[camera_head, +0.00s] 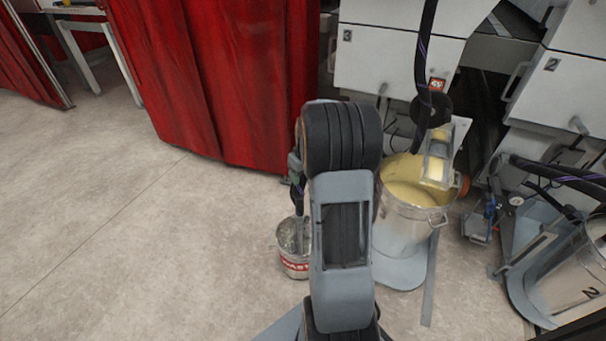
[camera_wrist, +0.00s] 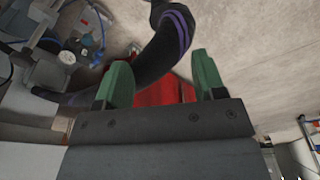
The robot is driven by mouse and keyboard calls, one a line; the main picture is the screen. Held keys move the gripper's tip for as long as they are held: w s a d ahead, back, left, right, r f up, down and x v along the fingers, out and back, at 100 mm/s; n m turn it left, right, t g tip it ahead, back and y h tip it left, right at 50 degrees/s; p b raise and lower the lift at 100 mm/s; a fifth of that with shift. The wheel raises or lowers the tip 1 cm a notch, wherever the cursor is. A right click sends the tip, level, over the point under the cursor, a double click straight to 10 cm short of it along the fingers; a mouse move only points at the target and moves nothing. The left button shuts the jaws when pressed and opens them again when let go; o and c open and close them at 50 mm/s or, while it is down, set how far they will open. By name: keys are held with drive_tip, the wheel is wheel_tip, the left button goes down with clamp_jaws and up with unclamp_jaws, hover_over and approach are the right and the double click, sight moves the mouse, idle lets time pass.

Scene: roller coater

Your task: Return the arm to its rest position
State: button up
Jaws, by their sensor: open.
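My gripper shows in the wrist view (camera_wrist: 162,80) as two green fingers set wide apart on a dark grey bar. It is open, and nothing is between the fingers. Behind them are a red surface and bare floor. A thick black hose with purple stripes (camera_wrist: 165,50) passes close behind the left finger; whether it touches cannot be told.
A steel pot of yellow liquid (camera_head: 437,216) stands right of my arm, a small labelled bucket (camera_head: 293,262) to its left. White machine cabinets (camera_head: 390,60) and a second pot (camera_head: 575,275) are at the right. A red curtain (camera_head: 220,80) hangs behind. The left floor is clear.

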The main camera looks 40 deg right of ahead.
drive_tip(key=s+a+r+p, duration=0.2)
drive_tip(key=a+r+p, duration=0.45)
drive_tip(key=r, duration=0.45)
drive_tip(key=s+a+r+p, duration=0.2)
drive_tip(key=a+r+p, duration=0.5)
drive_tip(key=r, duration=0.5)
drive_tip(key=s+a+r+t+p, duration=0.1)
drive_tip(key=s+a+r+p, duration=0.4)
drive_tip(key=r+p, duration=0.3)
drive_tip(key=s+a+r+p, duration=0.5)
drive_tip(key=s+r+p, duration=0.1)
drive_tip(key=r, duration=0.3)
drive_tip(key=shift+s+t+p, duration=0.3)
drive_tip(key=shift+t+p, duration=0.1)
drive_tip(key=shift+p, duration=0.45)
